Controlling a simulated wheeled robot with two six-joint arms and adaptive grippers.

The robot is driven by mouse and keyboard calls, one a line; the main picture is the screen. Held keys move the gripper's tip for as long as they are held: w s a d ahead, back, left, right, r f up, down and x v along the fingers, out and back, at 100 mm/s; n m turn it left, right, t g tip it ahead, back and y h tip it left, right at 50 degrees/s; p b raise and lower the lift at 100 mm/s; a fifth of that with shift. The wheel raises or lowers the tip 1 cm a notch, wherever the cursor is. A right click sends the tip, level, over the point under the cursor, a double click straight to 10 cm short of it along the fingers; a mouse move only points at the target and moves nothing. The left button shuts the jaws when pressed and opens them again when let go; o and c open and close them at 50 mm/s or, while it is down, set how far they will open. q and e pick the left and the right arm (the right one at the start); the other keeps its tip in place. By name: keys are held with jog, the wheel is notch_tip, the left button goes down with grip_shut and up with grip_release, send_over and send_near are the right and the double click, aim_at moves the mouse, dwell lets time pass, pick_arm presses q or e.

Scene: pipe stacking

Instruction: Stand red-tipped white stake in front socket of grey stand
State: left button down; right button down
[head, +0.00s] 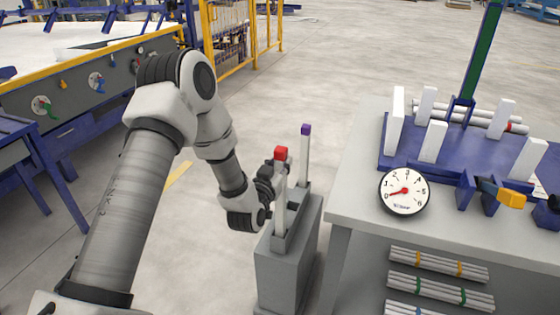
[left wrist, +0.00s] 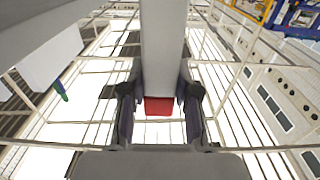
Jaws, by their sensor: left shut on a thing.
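The red-tipped white stake (head: 280,193) stands about upright over the front part of the grey stand (head: 283,268). Its lower end meets the front socket (head: 291,238) in the head view; how deep it sits I cannot tell. My left gripper (head: 278,181) is shut on the stake below its red tip. In the left wrist view, the stake (left wrist: 164,50) runs between both fingers of the left gripper (left wrist: 159,100), with the red tip beyond. A purple-tipped white stake (head: 304,160) stands upright in the rear of the stand. My right gripper is not in view.
A grey table (head: 350,215) stands close to the right of the stand, holding a round gauge (head: 404,191), a blue rack (head: 455,150) and white blocks. Pipe bundles (head: 440,290) lie on shelves below. A yellow fence (head: 230,40) stands behind; open floor lies between.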

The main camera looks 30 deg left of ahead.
pick_arm(q)
jog(key=shift+f+b, duration=1.7)
jog(key=shift+f, duration=0.9)
jog(key=c, duration=0.8)
grip_release()
jog(key=shift+s, duration=0.1)
jog(key=v, duration=1.2)
jog(key=shift+r, duration=0.1)
